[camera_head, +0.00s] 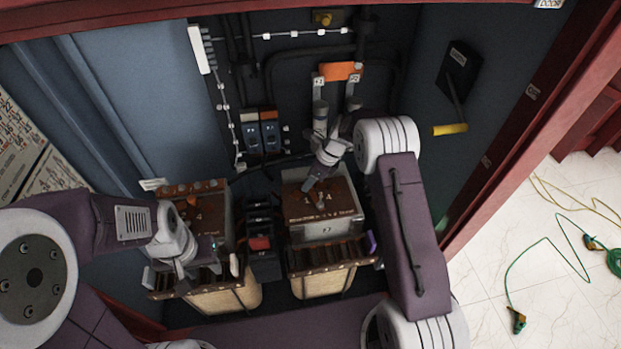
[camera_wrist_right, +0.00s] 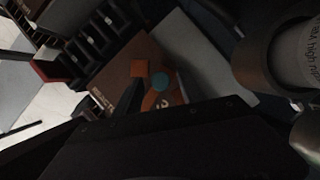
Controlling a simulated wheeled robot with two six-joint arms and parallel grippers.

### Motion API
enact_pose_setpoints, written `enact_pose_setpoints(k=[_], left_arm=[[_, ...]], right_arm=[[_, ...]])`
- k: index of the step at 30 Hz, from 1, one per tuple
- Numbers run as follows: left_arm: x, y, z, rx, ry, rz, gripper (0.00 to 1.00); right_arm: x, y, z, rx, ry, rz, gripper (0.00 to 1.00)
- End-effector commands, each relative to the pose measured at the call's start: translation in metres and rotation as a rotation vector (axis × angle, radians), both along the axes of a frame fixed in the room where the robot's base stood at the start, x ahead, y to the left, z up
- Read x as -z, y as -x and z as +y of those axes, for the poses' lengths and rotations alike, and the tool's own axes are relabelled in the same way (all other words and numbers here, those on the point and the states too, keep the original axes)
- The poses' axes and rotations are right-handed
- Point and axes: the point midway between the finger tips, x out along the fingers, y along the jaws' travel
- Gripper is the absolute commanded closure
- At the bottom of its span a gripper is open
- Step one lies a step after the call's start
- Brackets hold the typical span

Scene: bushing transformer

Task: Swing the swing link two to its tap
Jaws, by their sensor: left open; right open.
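I cannot tell for certain which part is swing link two. The right-hand transformer box (camera_head: 340,228) has a rust-brown top with a small upright post and pale markings.
Dark slotted racks (camera_head: 325,254) run along the boxes' front. A dark unit with a red block (camera_head: 260,243) stands between them. An orange bar (camera_head: 341,71) and two switches (camera_head: 261,131) are on the back wall. A yellow-handled lever (camera_head: 450,129) is on the right wall.

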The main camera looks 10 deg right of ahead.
Motion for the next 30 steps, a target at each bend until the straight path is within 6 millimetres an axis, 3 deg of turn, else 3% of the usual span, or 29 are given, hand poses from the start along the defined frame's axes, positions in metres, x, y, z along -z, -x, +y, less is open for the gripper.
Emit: enact_pose_setpoints(k=[2,6,7,30], left_arm=[[0.0000,0.0000,0.0000,0.000,0.000,0.000,0.59],[0.0000,0.0000,0.0000,0.000,0.000,0.000,0.59],[0.0001,0.0000,0.0000,0.000,0.000,0.000,0.59],[0.0000,0.0000,0.0000,0.000,0.000,0.000,0.59]], right_arm=[[-0.0002,0.0000,-0.0001,0.000,0.000,0.000,0.55],[-0.0002,0.0001,-0.0002,0.000,0.000,0.000,0.94],[-0.0003,0.0001,-0.0002,0.000,0.000,0.000,1.00],[-0.0007,0.0001,-0.0003,-0.001,0.000,0.000,1.00]])
